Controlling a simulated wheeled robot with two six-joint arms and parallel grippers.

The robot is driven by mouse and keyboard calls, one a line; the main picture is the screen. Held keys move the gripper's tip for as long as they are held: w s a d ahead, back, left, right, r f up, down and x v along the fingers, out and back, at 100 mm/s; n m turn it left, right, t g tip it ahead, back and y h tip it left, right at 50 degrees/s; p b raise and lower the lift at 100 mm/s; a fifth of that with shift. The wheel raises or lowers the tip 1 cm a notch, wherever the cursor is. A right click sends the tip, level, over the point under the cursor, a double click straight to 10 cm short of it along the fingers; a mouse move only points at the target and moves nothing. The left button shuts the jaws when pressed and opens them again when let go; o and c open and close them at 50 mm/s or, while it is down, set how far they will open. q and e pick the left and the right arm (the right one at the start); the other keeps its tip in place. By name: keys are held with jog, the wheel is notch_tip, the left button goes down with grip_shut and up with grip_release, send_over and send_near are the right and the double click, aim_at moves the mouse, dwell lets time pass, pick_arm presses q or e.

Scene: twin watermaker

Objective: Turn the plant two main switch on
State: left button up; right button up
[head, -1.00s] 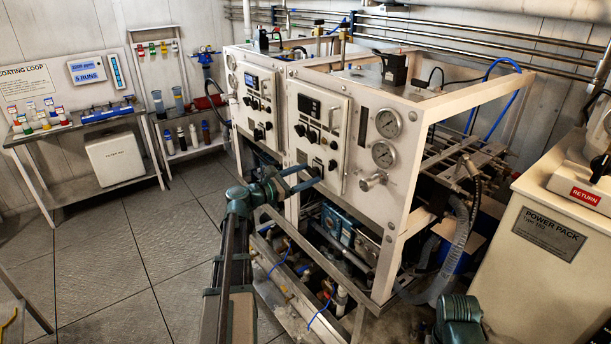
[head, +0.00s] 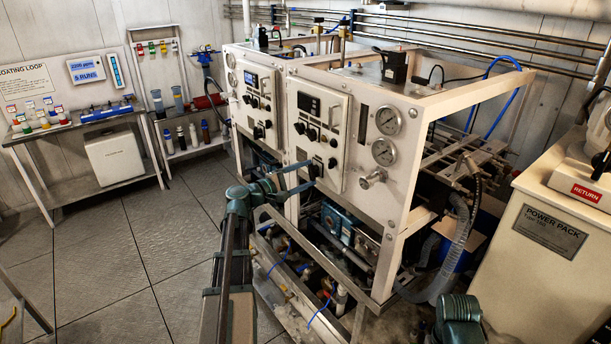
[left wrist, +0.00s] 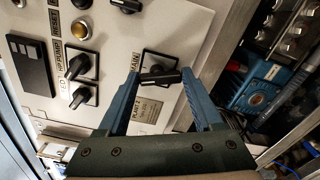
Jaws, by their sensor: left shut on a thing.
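The plant two main switch (left wrist: 159,77) is a black rotary handle on the pale control panel, beside a MAIN label and a PLANT 2 plate (left wrist: 146,110). In the left wrist view the handle lies crosswise between the two blue fingers of my left gripper (left wrist: 161,80). The gripper is shut on it. In the head view my left gripper (head: 309,176) reaches the lower part of the right-hand panel (head: 323,120), where the fingers partly hide the switch.
Other black knobs (left wrist: 77,67) and an amber button (left wrist: 81,30) sit close by on the same panel. Pressure gauges (head: 387,121) and a metal knob (head: 373,178) are to its right. A power pack (head: 550,232) stands at the right. Floor at the left is clear.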

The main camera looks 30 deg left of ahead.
pick_arm(q)
jog(key=shift+f+m, duration=0.15)
jog(key=shift+m, duration=1.85)
jog(key=o, duration=1.4)
jog(key=shift+c, duration=0.2)
jog(key=v, duration=1.3)
jog(key=shift+s+a, duration=0.15)
jog(key=shift+s, duration=0.2)
jog(key=x, duration=1.3)
jog(key=shift+w, duration=0.4)
